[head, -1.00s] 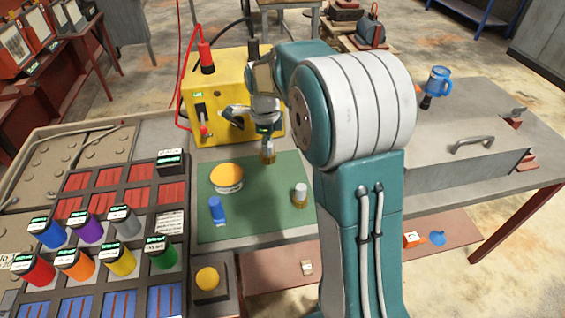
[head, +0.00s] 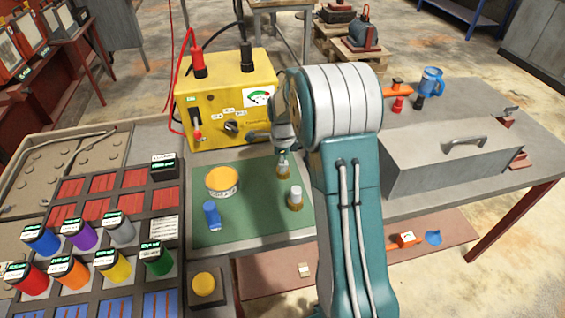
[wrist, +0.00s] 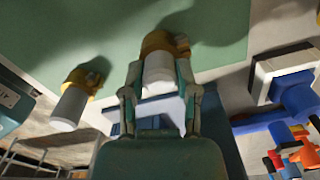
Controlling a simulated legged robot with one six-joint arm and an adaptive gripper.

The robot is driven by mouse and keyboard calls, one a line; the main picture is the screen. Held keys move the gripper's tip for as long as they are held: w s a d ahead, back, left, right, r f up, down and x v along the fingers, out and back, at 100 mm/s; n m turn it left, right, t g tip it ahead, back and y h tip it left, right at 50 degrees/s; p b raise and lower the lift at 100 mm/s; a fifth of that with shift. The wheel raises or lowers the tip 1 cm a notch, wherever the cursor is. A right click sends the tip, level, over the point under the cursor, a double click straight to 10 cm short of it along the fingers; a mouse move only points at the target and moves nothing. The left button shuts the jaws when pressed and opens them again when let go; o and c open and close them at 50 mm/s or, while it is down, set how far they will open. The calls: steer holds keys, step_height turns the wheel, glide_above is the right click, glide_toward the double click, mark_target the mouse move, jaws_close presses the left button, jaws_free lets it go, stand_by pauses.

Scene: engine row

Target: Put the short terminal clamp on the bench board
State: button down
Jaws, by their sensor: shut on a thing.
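My gripper (wrist: 160,90) is shut on a small white-and-brass piece, which appears to be the short terminal clamp (wrist: 159,70). The wrist view shows it between the fingers with its brass end pointing away. In the head view the clamp (head: 283,164) is over the green board (head: 250,228), near its right side; I cannot tell whether it touches. A similar white-and-brass piece (head: 295,198) stands on the board just in front of it; it also shows at left in the wrist view (wrist: 72,108). My arm hides part of the gripper in the head view.
An orange-topped round tin (head: 222,182) and a blue cylinder (head: 211,215) stand on the board's left half. A yellow meter box (head: 228,100) stands behind. Several coloured cylinders fill a rack at left. A grey toolbox (head: 440,158) is at right. The board's front is clear.

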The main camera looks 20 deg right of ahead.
steer(key=shift+c, duration=1.8)
jaws_free()
step_height(320, 180, up, 12)
steer(key=s+a+r+n+t, duration=0.2)
steer(key=s+a+r+n, duration=0.2)
steer(key=s+r+n, duration=0.25)
steer(key=s+a+r+n+t, duration=0.1)
steer(key=s+a+n, duration=0.2)
steer(key=s+n, duration=0.5)
steer(key=s+a+r+n+t, duration=0.1)
steer(key=s+a+n, duration=0.3)
steer(key=s+n, duration=0.5)
steer(key=shift+s+a+t, duration=0.25)
steer(key=shift+s+t, duration=0.55)
steer(key=shift+s, duration=1.5)
